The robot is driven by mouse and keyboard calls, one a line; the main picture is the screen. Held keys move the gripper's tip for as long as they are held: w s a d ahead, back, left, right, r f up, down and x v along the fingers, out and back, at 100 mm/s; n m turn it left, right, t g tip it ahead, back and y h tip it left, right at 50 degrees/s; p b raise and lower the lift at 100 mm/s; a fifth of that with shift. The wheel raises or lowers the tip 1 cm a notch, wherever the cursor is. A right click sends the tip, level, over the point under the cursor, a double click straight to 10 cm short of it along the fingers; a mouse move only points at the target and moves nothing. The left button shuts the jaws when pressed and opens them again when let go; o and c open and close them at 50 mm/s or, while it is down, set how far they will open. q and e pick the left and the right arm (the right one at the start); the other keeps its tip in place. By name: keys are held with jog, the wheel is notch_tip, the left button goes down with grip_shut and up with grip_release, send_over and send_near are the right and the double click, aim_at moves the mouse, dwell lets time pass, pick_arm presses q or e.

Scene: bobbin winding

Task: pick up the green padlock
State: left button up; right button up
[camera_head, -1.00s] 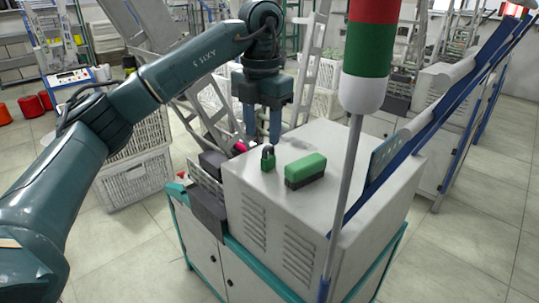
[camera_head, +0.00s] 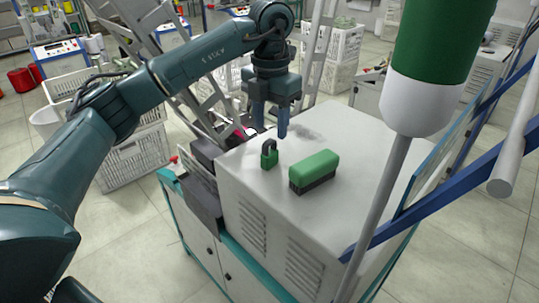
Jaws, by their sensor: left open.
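The green padlock (camera_head: 269,158) stands upright on the grey top of the machine cabinet (camera_head: 350,150), near its left edge, with its dark shackle up. My left gripper (camera_head: 269,126) points down just behind and above the padlock, apart from it. Its blue fingers are spread and nothing shows between them. My right gripper is not in view.
A green block with a dark base (camera_head: 314,171) lies right of the padlock. A pole with a green and white cylinder (camera_head: 425,90) stands in front at right. A blue bar (camera_head: 440,205) crosses the right side. White crates (camera_head: 135,158) stand at left.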

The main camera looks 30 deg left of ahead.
aim_at(269, 152)
pick_arm(q)
jog(key=f+p, duration=0.1)
jog(key=f, duration=0.6)
jog(key=shift+s+f, duration=0.1)
jog(key=shift+s, duration=0.1)
jog(key=shift+c, duration=0.3)
grip_shut()
